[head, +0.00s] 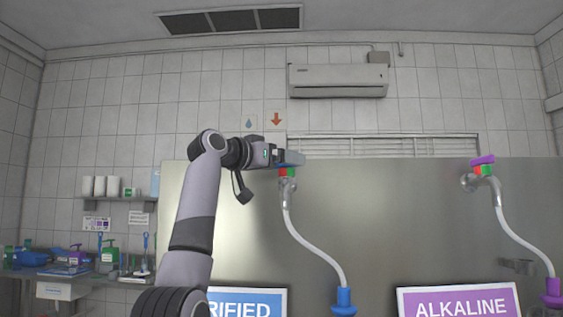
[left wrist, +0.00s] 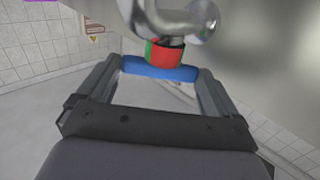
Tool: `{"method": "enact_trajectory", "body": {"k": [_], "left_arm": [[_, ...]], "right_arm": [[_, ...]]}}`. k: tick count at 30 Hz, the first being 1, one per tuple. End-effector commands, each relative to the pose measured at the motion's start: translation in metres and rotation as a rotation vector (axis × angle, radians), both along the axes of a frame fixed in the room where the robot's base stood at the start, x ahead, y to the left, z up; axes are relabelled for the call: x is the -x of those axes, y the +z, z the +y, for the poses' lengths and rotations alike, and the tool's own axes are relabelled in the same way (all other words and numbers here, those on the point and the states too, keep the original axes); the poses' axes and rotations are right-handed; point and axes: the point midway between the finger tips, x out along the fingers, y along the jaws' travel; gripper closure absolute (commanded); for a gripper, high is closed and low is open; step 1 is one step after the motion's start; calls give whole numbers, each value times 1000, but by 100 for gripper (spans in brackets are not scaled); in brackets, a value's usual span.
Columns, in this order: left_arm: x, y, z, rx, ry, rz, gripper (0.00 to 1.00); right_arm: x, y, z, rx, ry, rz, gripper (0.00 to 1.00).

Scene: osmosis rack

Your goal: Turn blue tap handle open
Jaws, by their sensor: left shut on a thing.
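The blue tap handle (left wrist: 160,73) is a short bar under a red and green collar (left wrist: 165,52) on a metal tap (left wrist: 180,20). In the left wrist view it spans the space between the two fingers of my left gripper (left wrist: 158,68), which is shut on its ends. In the head view my left gripper (head: 291,158) is at the tap on the steel panel and covers most of the handle. The red and green collar shows just below it. My right gripper is in neither view.
A clear hose (head: 305,235) runs from this tap to a blue fitting (head: 345,300). A second tap with a purple handle (head: 483,160) is at the right, above an ALKALINE sign (head: 460,302). A cluttered bench (head: 60,272) stands at the far left.

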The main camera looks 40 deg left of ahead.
Motion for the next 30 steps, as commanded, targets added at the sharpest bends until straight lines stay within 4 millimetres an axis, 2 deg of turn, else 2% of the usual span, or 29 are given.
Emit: {"method": "enact_trajectory", "body": {"k": [15, 30], "left_arm": [[0, 2, 8, 5, -202, -1, 37], [0, 4, 12, 5, -314, -9, 37]], "right_arm": [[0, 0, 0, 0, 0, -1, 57], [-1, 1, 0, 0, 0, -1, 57]]}}
